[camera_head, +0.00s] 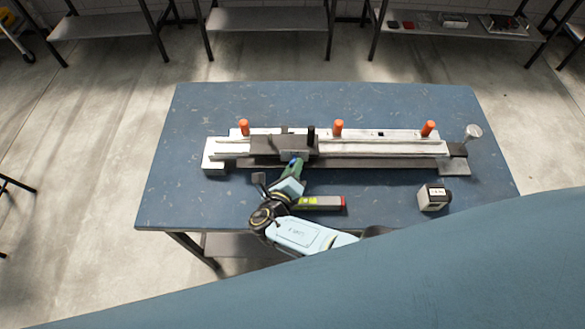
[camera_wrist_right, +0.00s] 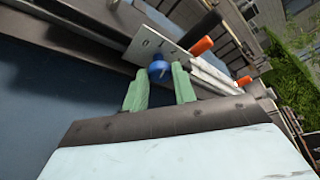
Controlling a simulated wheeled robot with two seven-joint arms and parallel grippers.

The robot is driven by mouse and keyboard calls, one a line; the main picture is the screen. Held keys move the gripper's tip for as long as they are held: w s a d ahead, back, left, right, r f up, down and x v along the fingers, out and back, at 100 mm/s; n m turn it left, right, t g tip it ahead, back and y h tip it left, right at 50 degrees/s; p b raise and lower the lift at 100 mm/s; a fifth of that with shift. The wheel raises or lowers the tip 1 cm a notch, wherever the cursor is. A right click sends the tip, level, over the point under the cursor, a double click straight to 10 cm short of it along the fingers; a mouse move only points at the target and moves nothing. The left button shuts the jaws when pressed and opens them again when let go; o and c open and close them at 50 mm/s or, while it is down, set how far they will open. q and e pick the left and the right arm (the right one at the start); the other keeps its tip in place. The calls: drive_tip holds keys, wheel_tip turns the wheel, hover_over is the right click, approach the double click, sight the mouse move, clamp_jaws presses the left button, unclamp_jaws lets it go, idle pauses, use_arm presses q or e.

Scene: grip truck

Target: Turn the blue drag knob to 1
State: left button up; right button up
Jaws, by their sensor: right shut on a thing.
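The blue drag knob (camera_wrist_right: 158,69) sits on a light metal plate of the grip truck's carriage in the right wrist view. In the head view a small part of the blue knob (camera_head: 294,161) shows at the carriage's front. My right gripper (camera_wrist_right: 165,78) has its green fingers on either side of the knob and is shut on it. In the head view the right gripper (camera_head: 295,168) reaches up to the front of the dark carriage (camera_head: 280,146). My left gripper is in neither view.
The long white rail (camera_head: 385,147) with several orange posts lies across the blue table (camera_head: 400,105). A small box (camera_head: 433,197) stands at the right. The table's back strip is clear.

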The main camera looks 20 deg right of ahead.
drive_tip(key=o, duration=1)
drive_tip(key=shift+s, duration=0.1)
drive_tip(key=p+v, duration=0.2)
drive_tip(key=v, duration=1.1)
drive_tip(key=shift+s+a, duration=0.1)
